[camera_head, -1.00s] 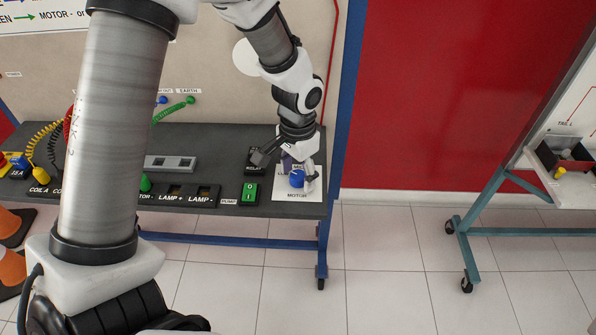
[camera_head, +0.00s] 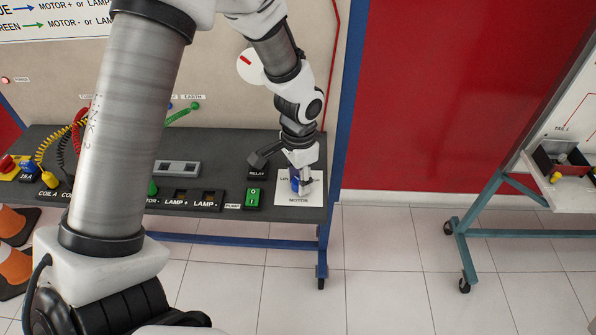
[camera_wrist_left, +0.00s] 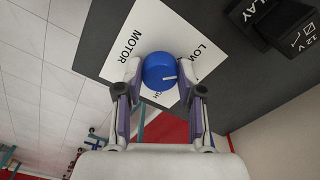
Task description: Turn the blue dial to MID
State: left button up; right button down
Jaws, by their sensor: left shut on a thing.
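The blue dial (camera_head: 294,178) sits on a white card marked MOTOR (camera_head: 286,202) at the right end of the dark bench. My left gripper (camera_wrist_left: 159,74) points down over it, shut on the dial, with one finger on each side. In the wrist view the dial's round top (camera_wrist_left: 157,66) shows between the fingertips. Its white pointer line runs toward the right finger. LOW is readable at upper right and part of HIGH below the dial. The MID label is not visible there; the right finger covers that side. My right gripper is not in view.
A green pump switch (camera_head: 253,196) and a black relay block (camera_head: 257,172) stand just left of the card. Lamp sockets (camera_head: 194,200) lie farther left. The bench's right edge and blue frame post (camera_head: 340,130) are close. Another trainer (camera_head: 570,195) stands at far right.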

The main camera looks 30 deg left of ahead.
pick_arm(q)
jog(key=m+p, duration=0.5)
jog(key=shift+r+p, duration=0.2)
jog(key=shift+p, duration=0.15)
jog(key=m+p, duration=0.2)
jog(key=m, duration=0.1)
jog(key=shift+f, duration=0.1)
jog(key=shift+f+m+p, duration=0.15)
jog(key=shift+m+p, duration=0.55)
jog(key=o, duration=1.1)
jog(key=shift+o, duration=0.2)
jog(key=shift+w+d, duration=0.1)
jog(key=shift+d, duration=0.05)
